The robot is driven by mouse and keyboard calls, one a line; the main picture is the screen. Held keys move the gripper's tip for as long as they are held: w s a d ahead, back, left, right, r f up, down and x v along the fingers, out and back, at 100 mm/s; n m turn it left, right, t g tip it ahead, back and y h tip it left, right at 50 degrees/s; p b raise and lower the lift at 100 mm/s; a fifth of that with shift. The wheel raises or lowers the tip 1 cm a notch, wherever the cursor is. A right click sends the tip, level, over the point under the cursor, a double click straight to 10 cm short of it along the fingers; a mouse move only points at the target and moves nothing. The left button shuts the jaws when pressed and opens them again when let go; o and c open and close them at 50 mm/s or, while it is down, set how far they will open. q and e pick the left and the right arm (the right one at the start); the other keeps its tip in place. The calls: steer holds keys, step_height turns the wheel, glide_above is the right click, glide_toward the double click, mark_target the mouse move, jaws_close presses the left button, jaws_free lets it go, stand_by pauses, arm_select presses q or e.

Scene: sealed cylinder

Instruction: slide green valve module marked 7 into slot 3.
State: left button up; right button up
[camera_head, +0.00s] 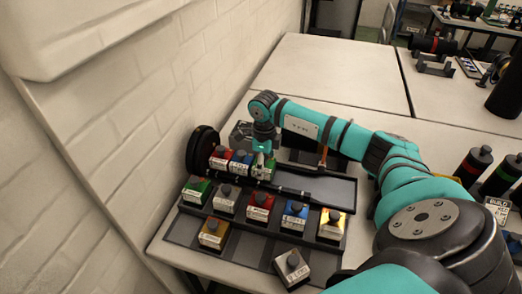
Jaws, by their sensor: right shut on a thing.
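My right gripper (262,153) reaches down over the row of modules at the dark cylinder assembly by the wall. It is shut on a small module with green on it, the green valve module (264,173), whose marking is too small to read. A red module (218,157) and a blue module (240,162) sit side by side just left of it, in the same row. Whether the held module is fully seated in its slot I cannot tell, as the gripper hides part of it. My left gripper is not in view.
A black rack (281,228) in front holds several coloured modules, including another green one (196,190). A white module (291,268) lies near the front edge. A round black end cap (202,148) stands by the wall. Dark bottles (473,166) stand at right.

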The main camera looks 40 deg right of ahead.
steer(key=shift+w+r, duration=0.1)
steer(key=shift+w, duration=0.05)
steer(key=o, duration=1.6)
step_height(320, 180, up, 12)
